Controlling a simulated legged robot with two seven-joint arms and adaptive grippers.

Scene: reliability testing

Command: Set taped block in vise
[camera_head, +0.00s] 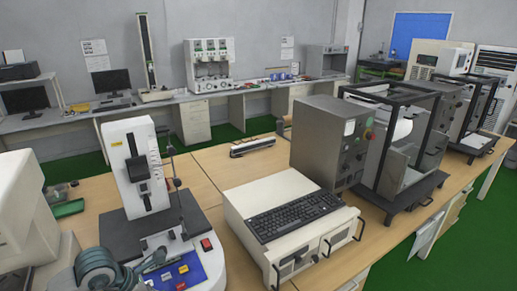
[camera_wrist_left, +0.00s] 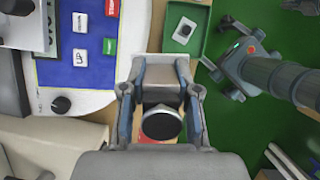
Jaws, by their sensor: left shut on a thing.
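The block cannot be told apart in the head view. My right gripper is not in view.
A green tray (camera_wrist_left: 201,44) holds a small white piece with a dark knob (camera_wrist_left: 184,31). A white case (camera_head: 262,200) with a black keyboard (camera_head: 295,214) stands right of the tester. A white machine (camera_head: 30,212) is at the left.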

